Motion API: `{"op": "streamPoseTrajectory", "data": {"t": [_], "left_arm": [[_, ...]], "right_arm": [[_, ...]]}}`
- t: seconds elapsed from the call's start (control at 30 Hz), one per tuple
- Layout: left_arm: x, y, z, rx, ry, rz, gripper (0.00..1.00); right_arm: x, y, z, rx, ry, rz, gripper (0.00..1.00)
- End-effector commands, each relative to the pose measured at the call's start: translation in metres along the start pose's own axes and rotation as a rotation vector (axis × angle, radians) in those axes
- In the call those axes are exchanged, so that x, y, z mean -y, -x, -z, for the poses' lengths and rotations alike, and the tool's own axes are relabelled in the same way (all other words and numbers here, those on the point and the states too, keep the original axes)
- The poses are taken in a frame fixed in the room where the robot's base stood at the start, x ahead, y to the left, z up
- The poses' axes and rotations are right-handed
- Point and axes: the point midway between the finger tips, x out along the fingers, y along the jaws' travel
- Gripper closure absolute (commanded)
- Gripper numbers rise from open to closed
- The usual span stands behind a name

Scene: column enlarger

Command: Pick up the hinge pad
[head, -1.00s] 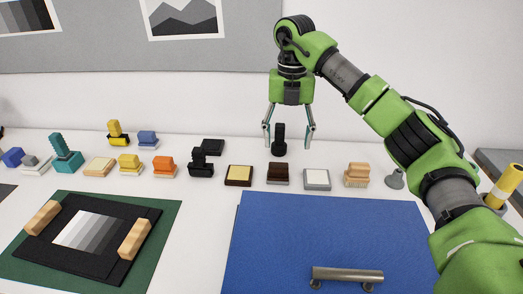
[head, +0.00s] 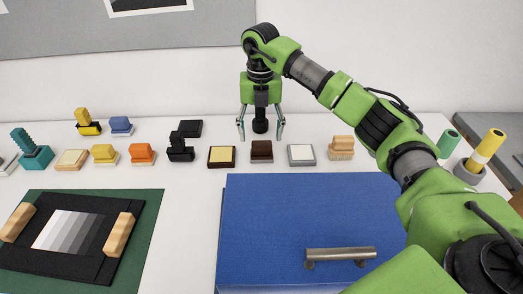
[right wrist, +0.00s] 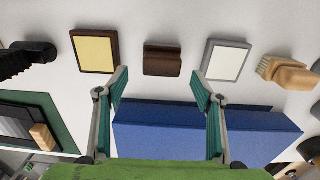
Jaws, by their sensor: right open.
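I cannot tell for sure which piece is the hinge pad. Candidates in the row include a dark brown block (head: 261,151), a yellow-topped pad in a dark frame (head: 221,157) and a white-topped pad in a grey frame (head: 301,155). My right gripper (head: 260,136) is open and empty, pointing down above the row near the dark brown block. In the right wrist view, the block (right wrist: 162,59) shows between and beyond the parted fingertips (right wrist: 160,80), apart from them. My left gripper is not in view.
A blue panel (head: 290,215) with a metal handle (head: 340,254) lies in front of the row. A brush (head: 341,147) stands right, a black piece (head: 180,149) left. A green mat (head: 148,225) with a black frame is at left. White table shows between pieces.

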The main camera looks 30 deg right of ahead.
Motion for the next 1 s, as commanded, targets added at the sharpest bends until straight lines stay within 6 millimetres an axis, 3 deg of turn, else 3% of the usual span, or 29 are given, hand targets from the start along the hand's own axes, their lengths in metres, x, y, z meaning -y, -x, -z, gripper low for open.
{"op": "streamPoseTrajectory", "data": {"t": [0.13,0.3,0.57,0.6,0.77,1.0], "left_arm": [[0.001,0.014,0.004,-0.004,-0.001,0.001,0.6],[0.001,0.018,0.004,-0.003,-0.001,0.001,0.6],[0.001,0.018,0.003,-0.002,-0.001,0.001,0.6],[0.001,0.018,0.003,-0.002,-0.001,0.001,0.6],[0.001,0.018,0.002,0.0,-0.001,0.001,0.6],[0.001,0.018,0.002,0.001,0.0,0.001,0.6]], "right_arm": [[0.003,-0.02,-0.001,-0.006,-0.001,0.004,0.39],[0.003,-0.042,-0.002,-0.002,-0.001,0.002,0.39],[0.003,-0.047,-0.002,-0.001,0.0,0.001,0.39],[0.003,-0.047,-0.002,-0.001,-0.001,0.001,0.42],[0.003,-0.047,-0.002,-0.001,-0.001,0.002,0.83],[0.003,-0.046,-0.002,0.0,-0.001,0.001,0.83]]}}
